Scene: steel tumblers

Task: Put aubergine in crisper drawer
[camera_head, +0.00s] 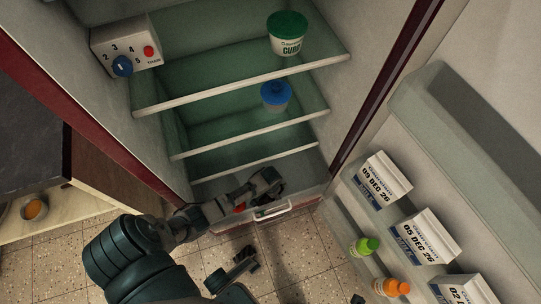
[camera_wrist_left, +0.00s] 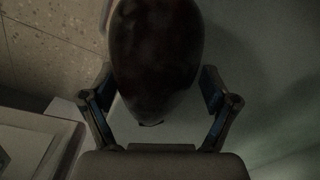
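The dark aubergine (camera_wrist_left: 155,50) fills the upper middle of the left wrist view, between the two fingers of my left gripper (camera_wrist_left: 157,85). The fingers close on its sides, and its near end is close to the palm. In the head view my left gripper (camera_head: 264,186) is at the bottom of the fridge, over the crisper drawer (camera_head: 310,192); the aubergine is hard to make out there. The drawer has a white handle (camera_head: 272,211) on its front. My right gripper (camera_head: 240,266) is low over the floor, in front of the fridge; its fingers are unclear.
Shelves above the drawer hold a green-lidded tub (camera_head: 287,36) and a blue-lidded tub (camera_head: 275,97). The open fridge door at right holds milk cartons (camera_head: 383,180) and bottles (camera_head: 365,246). A counter with an orange item (camera_head: 36,210) stands at left. Tiled floor lies in front.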

